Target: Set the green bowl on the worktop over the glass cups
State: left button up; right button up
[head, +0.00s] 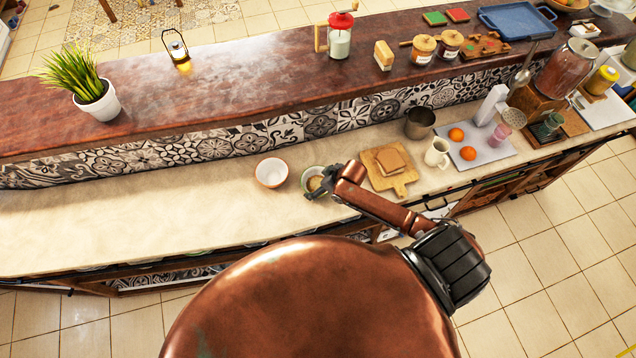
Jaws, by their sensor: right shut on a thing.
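The green bowl (308,173) is on or just above the pale worktop, near its front edge, and something tan shows inside it. My right gripper (318,188) is shut on the bowl's right side and hides part of its rim. I cannot tell whether the bowl touches the worktop. A pinkish glass-like vessel (502,134) and a dark green one (550,124) stand at the right end; I cannot tell whether these are the glass cups. My left gripper is out of view.
A white bowl with a reddish rim (271,173) stands close left of the green bowl. A wooden board with bread (403,183), a cream mug (437,152) and a metal pot (420,122) stand to the right. The worktop (120,220) is clear at left.

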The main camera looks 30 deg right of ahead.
jog(key=o, duration=1)
jog(key=v, duration=1.2)
jog(key=shift+b, duration=0.35)
jog(key=shift+r, duration=0.1)
